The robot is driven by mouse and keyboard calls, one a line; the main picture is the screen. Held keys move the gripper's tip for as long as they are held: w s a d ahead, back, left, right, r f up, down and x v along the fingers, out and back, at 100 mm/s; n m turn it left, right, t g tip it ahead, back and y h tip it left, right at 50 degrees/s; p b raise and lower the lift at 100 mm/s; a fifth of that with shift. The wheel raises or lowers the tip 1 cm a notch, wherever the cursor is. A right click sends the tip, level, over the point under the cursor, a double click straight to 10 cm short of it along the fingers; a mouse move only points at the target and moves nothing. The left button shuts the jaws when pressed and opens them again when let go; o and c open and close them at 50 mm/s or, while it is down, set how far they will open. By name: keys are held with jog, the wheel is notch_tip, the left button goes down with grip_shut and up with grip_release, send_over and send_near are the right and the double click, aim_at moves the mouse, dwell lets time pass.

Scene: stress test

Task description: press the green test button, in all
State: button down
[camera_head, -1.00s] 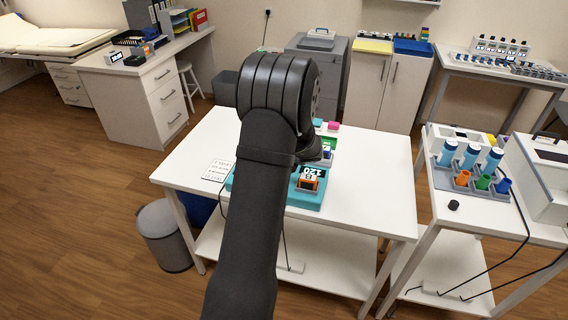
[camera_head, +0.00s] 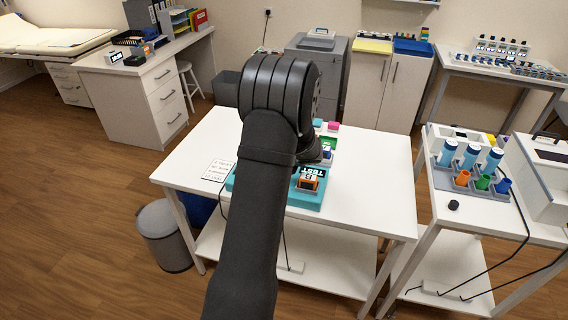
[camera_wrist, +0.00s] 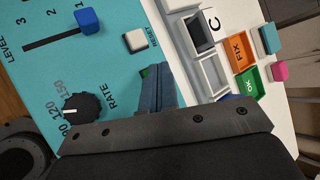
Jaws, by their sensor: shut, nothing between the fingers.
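A teal device panel (camera_wrist: 60,20) fills the left of the wrist view; its box (camera_head: 308,200) shows beside my arm in the head view. A small green patch, likely the green test button (camera_wrist: 145,72), shows at the fingertips and is mostly hidden by them. My gripper (camera_wrist: 157,70) is shut and empty, its tips at the green button; I cannot tell how far it is pressed. The device's screen (camera_head: 312,172) reads TEST. In the head view my arm hides the fingertips.
A white reset button (camera_wrist: 135,40), a blue slider knob (camera_wrist: 88,20) and a black rate knob (camera_wrist: 82,107) sit close by on the panel. Orange (camera_wrist: 239,51) and green (camera_wrist: 250,83) trays lie to the right. A printed card (camera_head: 218,170) lies left on the table.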

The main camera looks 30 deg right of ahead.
dwell(0.4)
jog(key=shift+r, duration=0.85)
jog(key=shift+r, duration=2.5)
notch_tip(320, 180, up, 4)
jog(key=shift+f, duration=0.1)
